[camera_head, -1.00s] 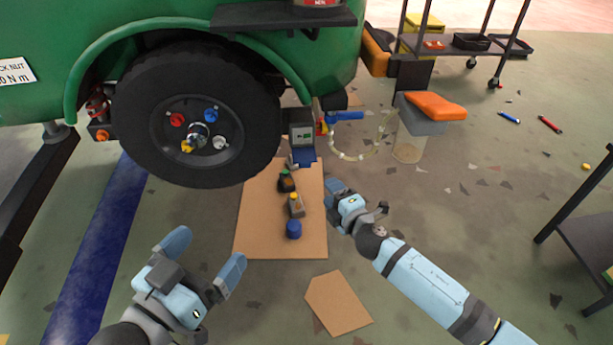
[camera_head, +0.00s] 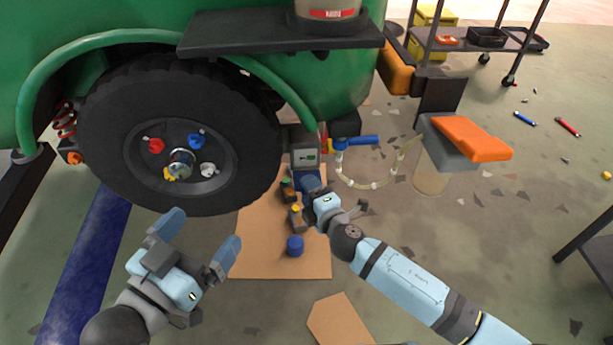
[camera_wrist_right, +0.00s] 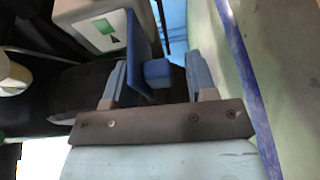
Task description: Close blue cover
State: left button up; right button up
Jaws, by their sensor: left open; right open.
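A grey box (camera_head: 305,156) with a green-marked display stands beside the wheel, with a blue cover (camera_head: 297,177) open at its front. In the right wrist view the box (camera_wrist_right: 105,30) is at the top and the cover (camera_wrist_right: 139,48) is a thin blue plate seen nearly edge-on. My right gripper (camera_head: 318,188) is open at the cover. The plate and a small blue block (camera_wrist_right: 158,72) show between its fingers, with no clear grip on either. My left gripper (camera_head: 199,238) is open and empty in front of the wheel.
A large black wheel (camera_head: 180,95) and the green vehicle body (camera_head: 350,75) are close behind. Cardboard (camera_head: 265,255) lies below, with small bottles and a blue cap (camera_head: 295,246) on it. A blue-handled valve with a hose (camera_head: 357,141) is right of the box.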

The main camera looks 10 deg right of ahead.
jog(key=shift+w+a, duration=0.15)
jog(key=shift+w, duration=0.2)
pick_arm(q)
jog(key=shift+w+r, duration=0.2)
jog(key=shift+w, duration=0.3)
